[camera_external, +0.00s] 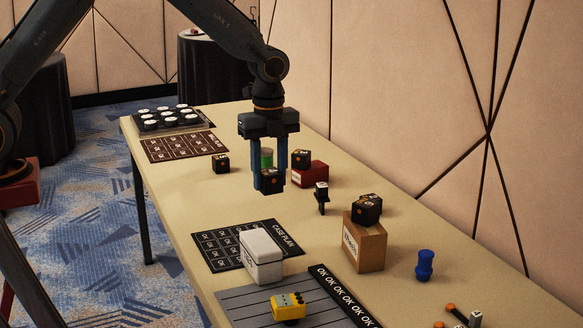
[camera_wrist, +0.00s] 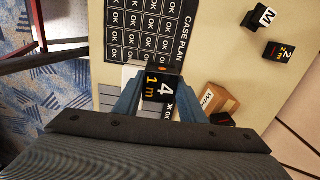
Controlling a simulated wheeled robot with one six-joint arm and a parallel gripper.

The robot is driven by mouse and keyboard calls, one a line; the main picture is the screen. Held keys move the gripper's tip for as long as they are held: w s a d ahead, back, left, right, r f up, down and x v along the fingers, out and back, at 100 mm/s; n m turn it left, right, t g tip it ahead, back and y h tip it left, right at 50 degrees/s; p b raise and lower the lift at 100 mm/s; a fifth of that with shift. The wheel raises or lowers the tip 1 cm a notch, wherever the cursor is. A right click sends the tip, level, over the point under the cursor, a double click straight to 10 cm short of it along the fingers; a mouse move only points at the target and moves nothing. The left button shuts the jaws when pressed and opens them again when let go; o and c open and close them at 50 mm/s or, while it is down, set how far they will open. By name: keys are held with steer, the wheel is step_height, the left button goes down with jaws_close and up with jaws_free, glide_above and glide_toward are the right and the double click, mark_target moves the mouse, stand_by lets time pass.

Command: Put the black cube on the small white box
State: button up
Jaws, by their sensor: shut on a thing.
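My gripper (camera_external: 270,179) is shut on a black cube (camera_external: 271,183) and holds it above the table, near the middle of the external view. In the wrist view the black cube (camera_wrist: 160,84), with white and orange print, sits between the two blue fingers of my gripper (camera_wrist: 160,98). The small white box (camera_external: 262,257) stands upright on the table at the front edge of the case plan mat, apart from the held cube and nearer the external camera. In the wrist view only a pale part of it shows beside the cube, which hides most of it.
A brown box (camera_external: 365,246) bears another black cube (camera_external: 367,208). A red box (camera_external: 311,174) with a black cube (camera_external: 301,158), a green cylinder (camera_external: 267,158) and a loose black cube (camera_external: 221,163) stand behind. A blue object (camera_external: 425,265) and a yellow device (camera_external: 288,307) are nearer.

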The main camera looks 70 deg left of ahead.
step_height(320, 180, up, 2)
steer(key=r+p, duration=0.1)
glide_above(260, 241)
steer(key=shift+f+p, duration=1.55)
steer(key=shift+f, duration=3.65)
steer(key=shift+f, duration=0.15)
steer(key=o, duration=1.1)
